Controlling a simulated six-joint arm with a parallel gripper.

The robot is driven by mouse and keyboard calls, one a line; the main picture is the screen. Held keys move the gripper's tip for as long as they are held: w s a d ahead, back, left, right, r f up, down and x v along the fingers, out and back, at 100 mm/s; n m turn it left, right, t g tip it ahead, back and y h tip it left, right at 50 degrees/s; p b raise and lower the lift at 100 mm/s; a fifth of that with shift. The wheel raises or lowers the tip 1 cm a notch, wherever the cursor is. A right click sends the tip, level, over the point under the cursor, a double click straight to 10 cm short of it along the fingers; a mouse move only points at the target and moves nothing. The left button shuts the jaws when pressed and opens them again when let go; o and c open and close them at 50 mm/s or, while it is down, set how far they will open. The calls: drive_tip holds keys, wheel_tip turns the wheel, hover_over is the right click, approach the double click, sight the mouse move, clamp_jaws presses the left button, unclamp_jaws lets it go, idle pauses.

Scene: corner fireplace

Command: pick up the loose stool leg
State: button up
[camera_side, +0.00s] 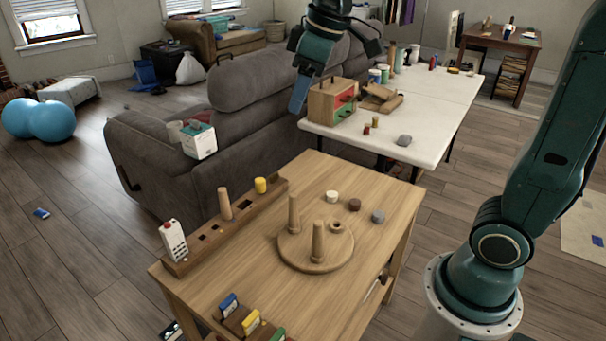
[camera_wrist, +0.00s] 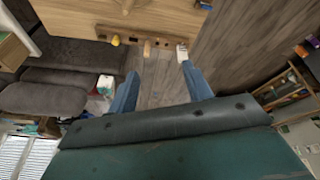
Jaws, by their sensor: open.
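A wooden peg-like stool leg (camera_side: 225,204) stands upright in a slotted wooden rack (camera_side: 205,244) along the table's left edge. In the wrist view it appears as a small end-on shape (camera_wrist: 148,47) in the rack. A round stool seat (camera_side: 315,252) lies on the table with two upright legs and one socket with no leg in it. My gripper (camera_side: 298,104) is high above and behind the table, apart from the leg. In the wrist view its blue fingers (camera_wrist: 160,70) are spread with nothing between them.
Three small discs, including a white one (camera_side: 331,196), lie behind the seat. Coloured cards (camera_side: 250,322) stand at the front. A sofa (camera_side: 240,110) and white table (camera_side: 425,95) are beyond.

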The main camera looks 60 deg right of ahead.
drive_tip(key=w+f+n+g, duration=0.1)
drive_tip(key=w+f+n, duration=0.15)
drive_tip(key=w, duration=0.75)
drive_tip(key=n+g, duration=0.2)
drive_tip(key=n, duration=0.4)
hover_over(222, 188)
drive_tip(key=d, duration=0.2)
wheel_tip(222, 188, down, 20)
drive_tip(key=shift+s+a+f+y, duration=0.2)
drive_tip(key=shift+f+y, duration=0.1)
drive_tip(key=shift+f, duration=0.3)
drive_tip(key=shift+w+a+f, duration=0.1)
drive_tip(key=shift+a+f, duration=0.1)
drive_tip(key=shift+f, duration=1.2)
drive_tip(key=shift+a+f, duration=0.15)
drive_tip(key=shift+f, duration=1.3)
drive_tip(key=shift+w+a+f, duration=0.1)
drive_tip(key=shift+a+f, duration=0.1)
drive_tip(key=shift+f, duration=1.2)
drive_tip(key=shift+f, duration=0.1)
drive_tip(key=shift+a+f, duration=0.25)
drive_tip(key=shift+f, duration=1)
drive_tip(key=shift+a+f, duration=0.2)
drive_tip(key=shift+f, duration=1.05)
